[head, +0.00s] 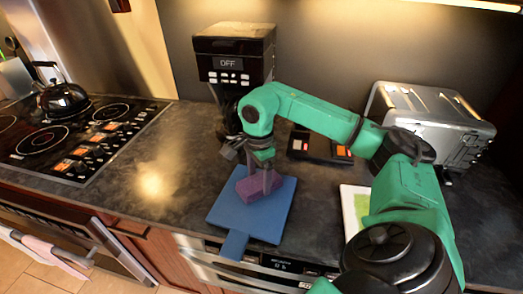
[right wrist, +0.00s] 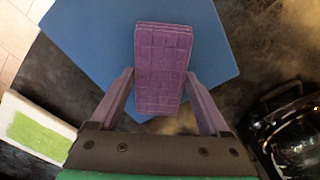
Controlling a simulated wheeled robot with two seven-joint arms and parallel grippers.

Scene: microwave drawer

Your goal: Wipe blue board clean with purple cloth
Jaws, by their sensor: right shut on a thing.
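The blue board (head: 269,221) lies flat on the dark counter, with its handle toward the front edge. The purple cloth (head: 249,189), a thick folded block, is over the board's upper left part. My right gripper (head: 262,180) points down and is shut on the cloth. In the right wrist view the cloth (right wrist: 162,62) sits between the fingers, with the blue board (right wrist: 90,40) beneath it. I cannot tell whether the cloth touches the board. No stain shows on the visible part of the board. My left gripper is not in view.
A black coffee machine (head: 235,55) stands behind the board. A metal toaster (head: 432,115) is at the back right. A white board with a green patch (head: 361,207) lies right of the blue board. A stove (head: 75,138) with a kettle (head: 64,98) is at the left.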

